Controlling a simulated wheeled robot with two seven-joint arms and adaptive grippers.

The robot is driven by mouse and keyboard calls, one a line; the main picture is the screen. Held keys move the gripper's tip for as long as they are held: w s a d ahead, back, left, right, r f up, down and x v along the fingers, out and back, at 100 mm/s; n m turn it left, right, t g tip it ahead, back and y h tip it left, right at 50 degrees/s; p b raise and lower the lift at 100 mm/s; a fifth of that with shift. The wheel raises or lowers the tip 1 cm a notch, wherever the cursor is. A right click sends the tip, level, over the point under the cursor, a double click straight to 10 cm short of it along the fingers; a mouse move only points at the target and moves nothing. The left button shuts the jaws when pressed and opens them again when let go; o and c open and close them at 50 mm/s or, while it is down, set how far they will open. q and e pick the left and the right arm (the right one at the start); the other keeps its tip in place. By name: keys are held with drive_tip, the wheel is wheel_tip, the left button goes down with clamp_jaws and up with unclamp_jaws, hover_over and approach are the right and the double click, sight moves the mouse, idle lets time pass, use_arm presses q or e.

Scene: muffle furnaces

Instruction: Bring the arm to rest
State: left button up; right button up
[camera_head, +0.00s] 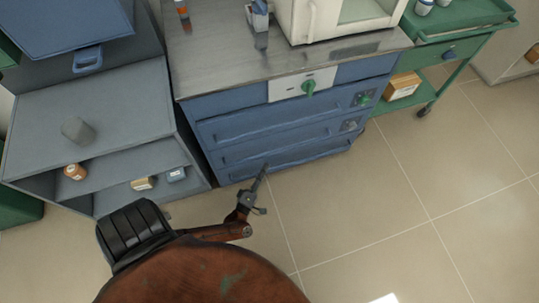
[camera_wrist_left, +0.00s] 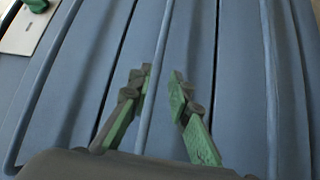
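My left gripper (camera_head: 262,178) is in front of the lower drawers of the blue cabinet (camera_head: 195,105), low over the floor. In the left wrist view, its two dark fingers with green pads (camera_wrist_left: 160,105) stand apart, so it is open. A long blue drawer handle (camera_wrist_left: 163,45) runs between the fingers in that picture. I cannot tell whether the fingers touch it. No object is held. My right gripper is not in view.
A white furnace (camera_head: 300,22) stands on the metal worktop (camera_head: 215,55). A grey shelf unit (camera_head: 100,110) with small containers is at the left. A green cart (camera_head: 455,50) is at the upper right. The tiled floor (camera_head: 390,220) at the right is clear.

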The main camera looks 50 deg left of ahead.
use_arm(q)
drive_tip(key=shift+v, duration=0.9)
drive_tip(key=shift+w, duration=0.1)
